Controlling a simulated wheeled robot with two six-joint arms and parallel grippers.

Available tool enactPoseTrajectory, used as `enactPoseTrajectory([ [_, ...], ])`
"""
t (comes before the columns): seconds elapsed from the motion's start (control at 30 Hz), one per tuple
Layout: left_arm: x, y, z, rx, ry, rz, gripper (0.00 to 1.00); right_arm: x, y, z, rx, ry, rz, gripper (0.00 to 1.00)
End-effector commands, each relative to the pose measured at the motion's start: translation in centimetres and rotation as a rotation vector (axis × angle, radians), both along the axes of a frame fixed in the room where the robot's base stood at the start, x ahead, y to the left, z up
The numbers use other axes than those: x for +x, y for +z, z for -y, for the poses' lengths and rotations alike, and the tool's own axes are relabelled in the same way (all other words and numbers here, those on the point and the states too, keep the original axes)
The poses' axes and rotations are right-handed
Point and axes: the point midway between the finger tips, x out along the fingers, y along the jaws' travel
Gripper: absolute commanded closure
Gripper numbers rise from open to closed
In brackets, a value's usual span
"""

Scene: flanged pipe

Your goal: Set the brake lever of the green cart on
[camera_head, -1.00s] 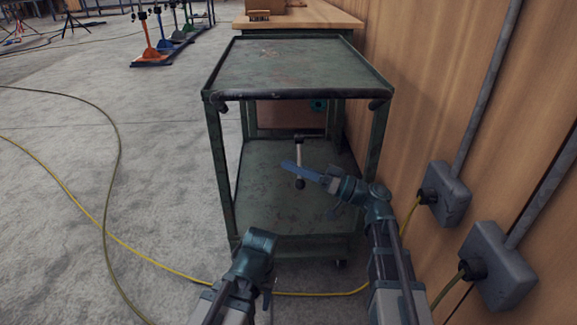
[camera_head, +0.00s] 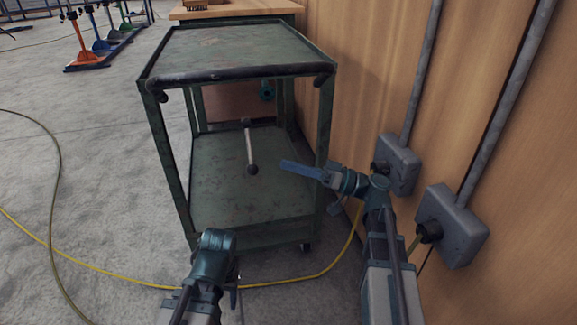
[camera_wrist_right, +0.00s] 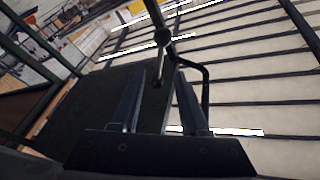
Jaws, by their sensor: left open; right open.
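The green cart (camera_head: 235,45) stands in front of me, a two-shelf metal trolley with worn paint. Its brake lever (camera_head: 250,150), a pale rod with a black ball knob, hangs downward between the shelves. My right gripper (camera_head: 290,167) has blue fingers, open and empty, just right of the knob in the head view and apart from it there. In the right wrist view the open fingers (camera_wrist_right: 160,100) point toward the lever's rod and black knob (camera_wrist_right: 162,37). My left gripper (camera_head: 235,290) is low in front of the cart, mostly hidden by its own wrist.
A wooden wall with grey electrical boxes (camera_head: 450,225) and conduits runs close on the right. A wooden table (camera_head: 235,8) is behind the cart. The floor at left is open.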

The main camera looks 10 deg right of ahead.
Motion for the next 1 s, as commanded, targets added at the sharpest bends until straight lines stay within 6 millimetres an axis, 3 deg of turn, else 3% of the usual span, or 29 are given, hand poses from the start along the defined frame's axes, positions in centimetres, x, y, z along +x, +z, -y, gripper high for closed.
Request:
enactPoseTrajectory([
  [0.17,0.0,0.5,0.0,0.000,0.000,0.000,0.50,-0.1,0.0,-0.8,-0.017,0.014,-0.019,0.55],
  [0.27,0.0,2.2,0.0,0.000,-0.001,0.000,0.50,-0.8,-0.4,-3.5,-0.092,0.065,-0.101,0.55],
  [0.37,0.0,4.7,0.0,0.000,-0.002,-0.001,0.50,-2.2,-1.7,-7.5,-0.231,0.138,-0.240,0.55],
  [0.5,0.0,8.5,0.0,0.002,-0.005,-0.002,0.50,-5.5,-4.5,-12.5,-0.497,0.221,-0.476,0.55],
  [0.6,-0.1,11.2,0.0,0.002,-0.006,-0.003,0.50,-8.3,-6.4,-14.4,-0.712,0.238,-0.631,0.55],
  [0.8,-0.1,16.1,-0.1,0.003,-0.009,-0.004,0.50,-13.1,-8.2,-14.5,-1.141,0.143,-0.858,0.55],
  [1.0,-0.1,19.4,-0.1,0.003,-0.012,-0.005,0.50,-15.3,-7.6,-12.3,-1.440,-0.039,-0.943,0.55],
])
